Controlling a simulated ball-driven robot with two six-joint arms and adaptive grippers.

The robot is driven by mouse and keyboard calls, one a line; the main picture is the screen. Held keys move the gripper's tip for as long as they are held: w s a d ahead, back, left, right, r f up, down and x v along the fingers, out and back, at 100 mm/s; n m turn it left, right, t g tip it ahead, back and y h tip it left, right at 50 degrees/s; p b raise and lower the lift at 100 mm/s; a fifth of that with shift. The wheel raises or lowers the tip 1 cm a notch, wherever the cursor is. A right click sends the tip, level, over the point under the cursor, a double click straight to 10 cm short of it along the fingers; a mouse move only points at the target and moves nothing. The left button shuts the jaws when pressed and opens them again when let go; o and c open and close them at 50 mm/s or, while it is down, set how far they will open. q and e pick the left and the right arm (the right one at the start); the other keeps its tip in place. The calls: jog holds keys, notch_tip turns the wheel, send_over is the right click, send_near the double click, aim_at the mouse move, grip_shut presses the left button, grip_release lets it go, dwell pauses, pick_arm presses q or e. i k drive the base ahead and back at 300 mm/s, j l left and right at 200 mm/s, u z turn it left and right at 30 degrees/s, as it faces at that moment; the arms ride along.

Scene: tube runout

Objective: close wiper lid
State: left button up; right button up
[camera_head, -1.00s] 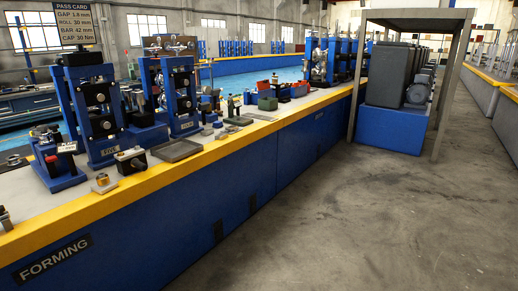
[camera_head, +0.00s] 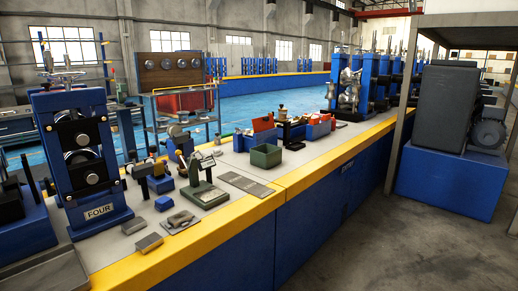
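No part in view is plainly marked as the wiper lid. The likeliest is a red-orange flap (camera_head: 263,124) that stands raised over a blue box (camera_head: 267,138) on the bench, behind the green bin. At this size I cannot tell whether it is hinged to the box. Neither of my grippers shows in the head view.
An open green bin (camera_head: 266,157) stands in front of the blue box. A green-based gauge stand (camera_head: 204,192), a flat grey plate (camera_head: 246,184) and the blue FOUR stand (camera_head: 85,165) occupy the nearer bench. The aisle floor (camera_head: 375,245) is clear.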

aim_at(261, 124)
jog(key=i+l+u, duration=0.1)
jog(key=i+l, duration=0.15)
jog(key=i, duration=0.2)
jog(key=i+l+u, duration=0.1)
jog(key=i+l, duration=0.2)
jog(key=i+l+u, duration=0.15)
jog(key=u, duration=0.2)
jog(key=i+l+u, duration=0.15)
jog(key=u, duration=0.15)
jog(key=i+l+u, duration=0.1)
jog(key=l+u, duration=0.25)
jog(key=j, duration=0.1)
